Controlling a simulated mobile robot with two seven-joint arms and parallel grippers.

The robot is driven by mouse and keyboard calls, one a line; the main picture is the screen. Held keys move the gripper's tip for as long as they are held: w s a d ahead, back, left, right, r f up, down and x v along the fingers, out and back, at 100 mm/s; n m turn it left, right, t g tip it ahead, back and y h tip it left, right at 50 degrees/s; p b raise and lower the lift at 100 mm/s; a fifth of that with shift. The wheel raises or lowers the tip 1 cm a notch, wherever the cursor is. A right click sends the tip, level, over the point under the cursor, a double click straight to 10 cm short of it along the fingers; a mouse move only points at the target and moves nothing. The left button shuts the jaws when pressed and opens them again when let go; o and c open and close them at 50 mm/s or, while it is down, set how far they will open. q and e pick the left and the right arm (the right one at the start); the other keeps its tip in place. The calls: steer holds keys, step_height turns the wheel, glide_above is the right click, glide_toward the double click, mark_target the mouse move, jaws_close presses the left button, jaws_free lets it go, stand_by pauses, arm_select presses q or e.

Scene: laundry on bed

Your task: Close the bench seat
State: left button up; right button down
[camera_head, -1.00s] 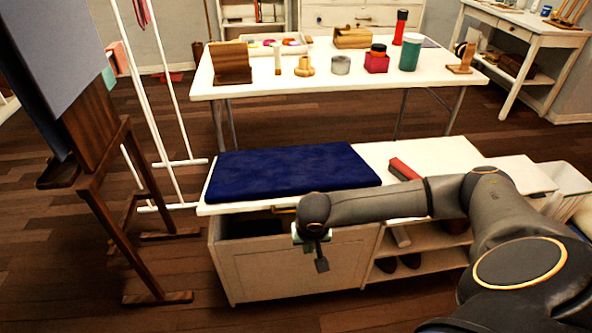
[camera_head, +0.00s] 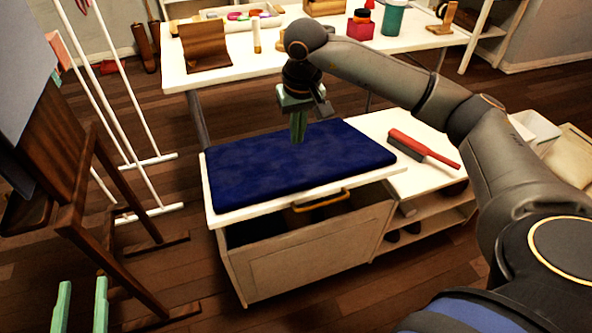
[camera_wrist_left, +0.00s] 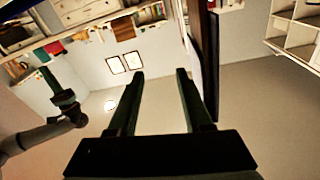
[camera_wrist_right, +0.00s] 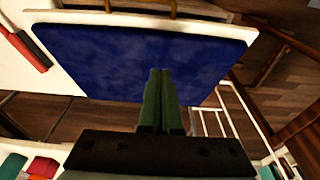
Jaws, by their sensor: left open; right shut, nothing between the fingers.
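The bench seat (camera_head: 220,214) is a white board with a navy cushion (camera_head: 290,165) on top. A dark gap shows between its front edge and the bench box (camera_head: 310,255), so it is not flush. A brass handle (camera_head: 322,200) shows at the front edge. My right gripper (camera_head: 298,140) points down over the cushion's far part, shut and empty. In the right wrist view its fingers (camera_wrist_right: 160,75) overlap the cushion (camera_wrist_right: 110,55); I cannot tell whether they touch. My left gripper (camera_head: 80,288) is open and empty at the lower left, clear of the bench.
A red brush (camera_head: 425,148) lies on the bench's white right-hand top (camera_head: 365,125), above open shelves. A white table (camera_head: 180,80) with several items stands behind. A wooden easel (camera_head: 85,200) and a white rack (camera_head: 145,160) stand left of the bench.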

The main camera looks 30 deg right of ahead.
steer(key=b, duration=0.2)
glide_above(296, 183)
step_height(296, 183, down, 8)
steer(key=shift+w+r, duration=0.1)
steer(key=shift+w, duration=0.05)
steer(key=f, duration=0.3)
steer(key=f+b, duration=0.1)
steer(key=f, duration=0.1)
steer(key=shift+s+f, duration=0.1)
steer(key=shift+s, duration=0.2)
arm_select(q)
steer(key=s+r+m+t+h, duration=0.1)
steer(key=s+r+m+h, duration=0.1)
steer(key=r, duration=0.3)
steer(key=s+d+r+m+t+h, duration=0.1)
steer(key=s+r+m+h, duration=0.2)
steer(key=r+h, duration=0.1)
steer(key=s+r+m+t+h, duration=0.2)
steer(key=r+h, duration=0.1)
steer(key=r, duration=0.4)
steer(key=shift+s+d+m+h, duration=0.25)
steer(key=shift+d+m+h, duration=0.05)
steer(key=shift+d+h, duration=0.1)
arm_select(e)
steer(key=shift+s+f, duration=0.1)
steer(key=shift+f, duration=0.15)
